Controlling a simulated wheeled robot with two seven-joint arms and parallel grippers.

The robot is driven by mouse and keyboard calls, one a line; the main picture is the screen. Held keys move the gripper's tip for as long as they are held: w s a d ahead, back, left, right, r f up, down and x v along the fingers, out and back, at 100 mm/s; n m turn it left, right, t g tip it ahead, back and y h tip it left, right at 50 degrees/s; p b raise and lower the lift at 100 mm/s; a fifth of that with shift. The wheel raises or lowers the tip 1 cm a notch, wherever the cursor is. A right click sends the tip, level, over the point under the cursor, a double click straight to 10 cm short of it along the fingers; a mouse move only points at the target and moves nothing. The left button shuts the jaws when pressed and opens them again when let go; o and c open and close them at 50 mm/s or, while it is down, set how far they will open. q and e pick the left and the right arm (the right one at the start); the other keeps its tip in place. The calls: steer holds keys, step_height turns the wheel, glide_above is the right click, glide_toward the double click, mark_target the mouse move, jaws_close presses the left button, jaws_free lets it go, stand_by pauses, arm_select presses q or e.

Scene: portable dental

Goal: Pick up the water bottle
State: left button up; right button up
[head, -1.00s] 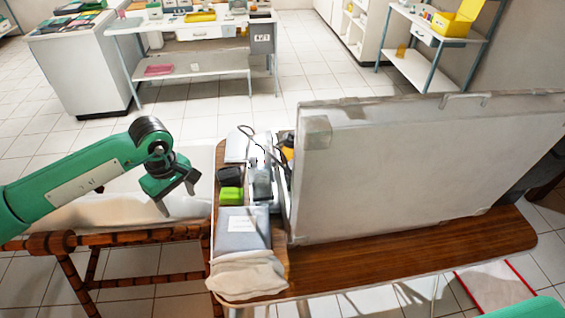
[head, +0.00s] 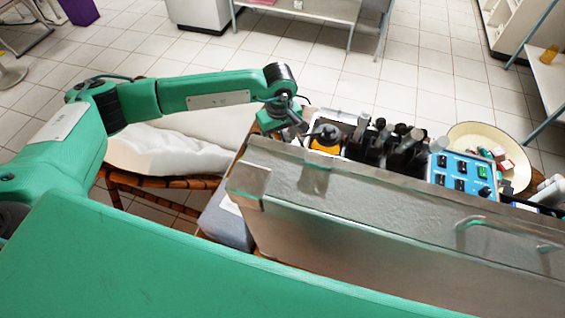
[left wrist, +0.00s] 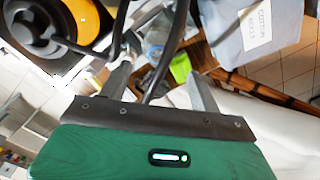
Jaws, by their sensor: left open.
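A clear water bottle (left wrist: 157,45) shows in the left wrist view, between and beyond my fingers and partly behind dark cables. In the head view the bottle is hidden behind the raised case lid and my arm. My left gripper (head: 293,127) is over the table near the left end of the open case. It also shows in the left wrist view (left wrist: 160,75), its two fingers spread with nothing visibly held. My right gripper is out of view.
The case lid (head: 370,225) stands raised in front. The case holds an orange item with a black top (head: 325,146), several instruments and a blue control panel (head: 462,175). A cream basin (head: 515,160) is at the right. A grey-blue pack (left wrist: 255,30) and a green item (left wrist: 180,67) lie near the bottle.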

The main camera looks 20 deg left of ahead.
arm_select(q)
step_height(320, 180, down, 8)
steer(key=p, duration=0.3)
steer(key=shift+w+r, duration=0.2)
steer(key=c, duration=1.2)
steer(key=shift+c, duration=0.7)
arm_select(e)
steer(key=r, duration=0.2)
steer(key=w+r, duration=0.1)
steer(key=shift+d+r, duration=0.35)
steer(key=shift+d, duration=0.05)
